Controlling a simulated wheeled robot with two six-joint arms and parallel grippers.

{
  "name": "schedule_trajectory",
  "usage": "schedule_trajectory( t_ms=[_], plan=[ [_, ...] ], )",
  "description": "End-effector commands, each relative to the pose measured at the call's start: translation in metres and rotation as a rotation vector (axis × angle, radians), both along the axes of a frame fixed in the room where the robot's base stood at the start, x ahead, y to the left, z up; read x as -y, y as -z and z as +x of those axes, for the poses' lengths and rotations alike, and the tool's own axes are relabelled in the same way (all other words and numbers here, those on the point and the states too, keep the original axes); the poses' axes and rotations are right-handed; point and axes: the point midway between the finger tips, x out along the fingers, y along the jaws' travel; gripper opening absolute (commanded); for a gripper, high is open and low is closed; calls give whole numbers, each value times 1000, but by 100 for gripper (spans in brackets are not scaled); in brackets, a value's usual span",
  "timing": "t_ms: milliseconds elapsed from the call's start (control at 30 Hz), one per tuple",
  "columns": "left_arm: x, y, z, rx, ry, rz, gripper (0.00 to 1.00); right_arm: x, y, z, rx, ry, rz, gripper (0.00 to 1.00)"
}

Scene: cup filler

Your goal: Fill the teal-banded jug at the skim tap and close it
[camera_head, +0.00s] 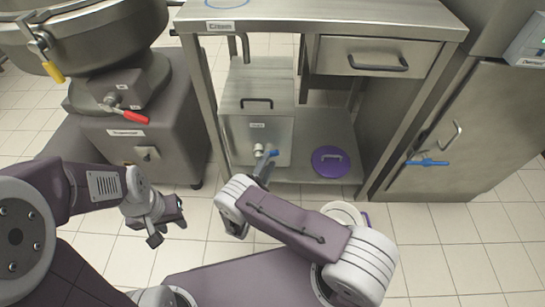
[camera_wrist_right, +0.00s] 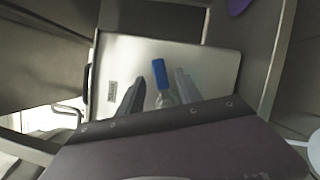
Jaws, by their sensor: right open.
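A steel tank (camera_head: 238,132) stands under the counter, with a small label too blurred to read. Its tap has a blue lever (camera_head: 272,153), which also shows in the right wrist view (camera_wrist_right: 159,73). My right gripper (camera_wrist_right: 157,92) is open, its fingers on either side of the tap and lever; contact cannot be made out. In the head view its fingers (camera_head: 264,170) are just below the lever, partly hidden by my arm. My left gripper (camera_head: 168,222) is open and empty over the floor at left. No teal-banded jug can be made out.
A purple lid-like disc (camera_head: 330,162) lies on the low shelf. A white round rim with purple (camera_head: 345,212) is partly hidden behind my right arm. A large kettle machine (camera_head: 130,130) stands left, a steel cabinet (camera_head: 450,130) right. The tiled floor at right is clear.

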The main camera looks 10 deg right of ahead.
Motion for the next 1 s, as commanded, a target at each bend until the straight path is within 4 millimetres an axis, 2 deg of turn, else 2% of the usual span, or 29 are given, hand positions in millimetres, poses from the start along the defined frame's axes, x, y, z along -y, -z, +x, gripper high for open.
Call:
schedule_trajectory(
  t_ms=[33,233,567,700,733,1000],
  plan=[
    [0,11,0,0,0,0,36,8,4,8,1,6,1,42],
    [0,24,0,-1,0,0,36,25,-2,32,-1,4,2,42],
    [0,24,0,-1,0,0,36,28,-6,37,-3,1,0,42],
    [0,24,0,-1,0,0,36,28,-6,37,-3,1,0,3],
    [0,24,0,-1,0,0,36,28,-6,37,-3,1,0,0],
    [0,24,0,-1,0,0,36,28,-6,37,-3,1,-1,0]
  ],
)
